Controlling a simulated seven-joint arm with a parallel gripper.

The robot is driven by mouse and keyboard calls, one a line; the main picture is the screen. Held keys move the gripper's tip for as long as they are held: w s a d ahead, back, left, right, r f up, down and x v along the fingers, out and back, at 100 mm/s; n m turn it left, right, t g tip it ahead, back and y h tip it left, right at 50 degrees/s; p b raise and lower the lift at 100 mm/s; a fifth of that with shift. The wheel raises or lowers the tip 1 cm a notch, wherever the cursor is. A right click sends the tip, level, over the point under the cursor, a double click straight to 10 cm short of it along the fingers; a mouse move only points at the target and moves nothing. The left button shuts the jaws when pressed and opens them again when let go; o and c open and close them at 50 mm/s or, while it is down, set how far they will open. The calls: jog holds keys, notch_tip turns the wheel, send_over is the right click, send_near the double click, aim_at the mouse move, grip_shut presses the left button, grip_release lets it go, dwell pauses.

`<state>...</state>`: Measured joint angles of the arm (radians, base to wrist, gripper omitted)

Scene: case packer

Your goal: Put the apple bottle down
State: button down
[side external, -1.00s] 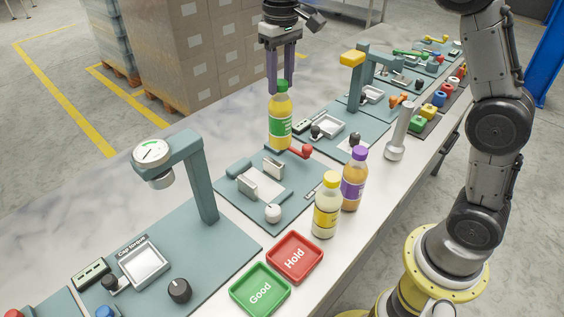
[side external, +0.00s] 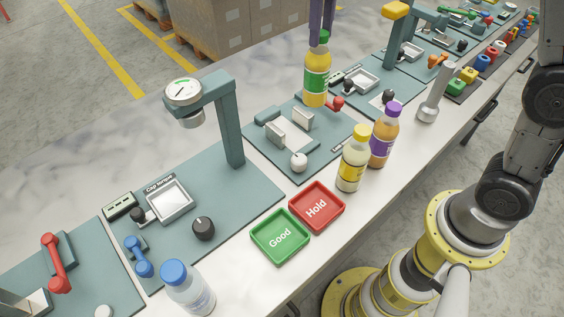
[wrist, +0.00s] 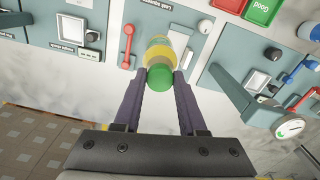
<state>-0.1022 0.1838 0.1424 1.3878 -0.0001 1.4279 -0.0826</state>
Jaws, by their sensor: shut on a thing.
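The apple bottle (side external: 317,82), with a green cap, a green label and yellow contents, is upright in my gripper (side external: 319,32). My gripper is shut on its green cap. In the side view the bottle is in front of the back part of a teal fixture plate (side external: 268,139), close to a red lever (side external: 336,103). I cannot tell whether its base touches anything. In the wrist view the bottle (wrist: 158,48) shows cap-first between the two purple fingers (wrist: 160,78).
A yellow-capped bottle (side external: 353,160) and a purple-capped bottle (side external: 383,138) stand right of the fixture. A green Good tray (side external: 258,247) and a red Hold tray (side external: 339,219) lie in front. A gauge post (side external: 230,130) stands left; a blue-capped bottle (side external: 187,290) is at the bottom.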

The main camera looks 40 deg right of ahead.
jog(key=s+a+r+n, duration=0.2)
jog(key=s+a+n, duration=0.55)
jog(key=s, duration=0.55)
jog(key=s+a+r+n, duration=0.1)
jog(key=s+a+n, duration=0.65)
jog(key=s, duration=0.45)
jog(key=w+a+f, duration=0.8)
jog(key=a+f, duration=0.1)
jog(key=f, duration=0.3)
jog(key=shift+w+a+f+n, duration=0.25)
jog(key=shift+a+f+n, duration=0.05)
jog(key=shift+a+n, duration=0.1)
jog(key=shift+f, duration=0.1)
jog(key=shift+c, duration=2.3)
grip_release()
